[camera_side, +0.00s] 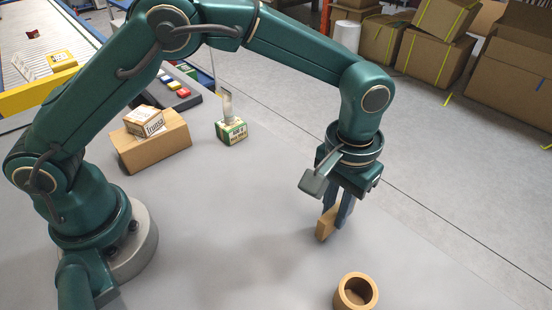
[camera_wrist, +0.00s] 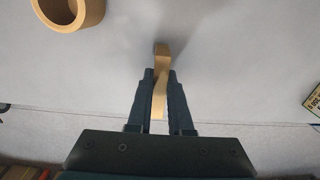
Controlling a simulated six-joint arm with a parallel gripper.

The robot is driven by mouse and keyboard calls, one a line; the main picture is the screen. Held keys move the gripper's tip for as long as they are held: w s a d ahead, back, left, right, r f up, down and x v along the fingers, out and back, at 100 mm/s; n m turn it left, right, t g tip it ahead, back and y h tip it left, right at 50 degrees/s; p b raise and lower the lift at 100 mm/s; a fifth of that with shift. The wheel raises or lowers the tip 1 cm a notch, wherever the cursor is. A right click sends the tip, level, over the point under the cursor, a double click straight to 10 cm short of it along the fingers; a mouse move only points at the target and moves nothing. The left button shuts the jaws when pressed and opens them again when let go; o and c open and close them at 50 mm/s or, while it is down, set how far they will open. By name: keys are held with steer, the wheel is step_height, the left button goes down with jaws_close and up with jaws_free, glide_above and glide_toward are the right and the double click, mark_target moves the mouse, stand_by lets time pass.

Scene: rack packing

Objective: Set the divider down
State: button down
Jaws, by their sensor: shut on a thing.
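The divider (camera_side: 326,224) is a small tan piece between the fingers of my gripper (camera_side: 341,219). In the wrist view the divider (camera_wrist: 161,82) is a narrow tan strip, and my gripper (camera_wrist: 161,85) is shut on it with one finger on each side. Its far end sticks out beyond the fingertips. It is close over the grey table (camera_side: 240,250); I cannot tell whether it touches the surface.
A tan hollow cylinder (camera_side: 343,293) stands on the table in front of my gripper; it also shows in the wrist view (camera_wrist: 88,17). A green-and-white box (camera_side: 232,132) and a brown box (camera_side: 153,146) with a smaller printed box (camera_side: 144,121) on it stand further back. The table around the divider is clear.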

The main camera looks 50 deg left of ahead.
steer(key=shift+f, duration=0.45)
steer(key=c, duration=0.8)
jaws_free()
steer(key=shift+f, duration=0.15)
steer(key=shift+c, duration=0.2)
